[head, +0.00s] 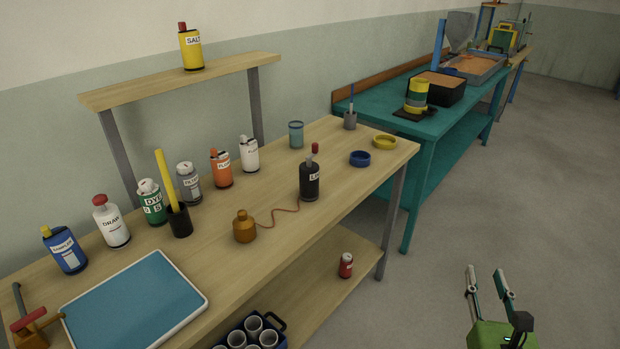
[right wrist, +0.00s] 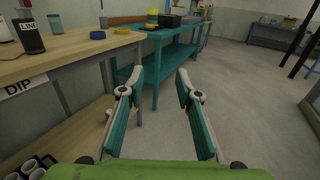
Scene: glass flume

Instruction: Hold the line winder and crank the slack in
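The line winder is a black cylinder labelled LINE (head: 309,182) with a dark red knob on a grey stem at its top. It stands upright on the wooden bench (head: 345,150). A thin reddish-brown line (head: 280,212) lies slack in a curve from it to an orange-brown weight (head: 244,227) on the bench. In the right wrist view, part of the winder (right wrist: 28,38) shows at the upper left edge. My right gripper (head: 486,270) is open and empty, over the floor right of the bench and apart from the winder. My left gripper is not in view.
Several labelled bottles (head: 111,223) stand along the bench's back. A blue tray (head: 135,302) lies at the front left. Blue (head: 360,159) and yellow (head: 385,142) rings lie near the right end. A teal table (head: 425,128) stands beyond. The floor (head: 530,220) at right is clear.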

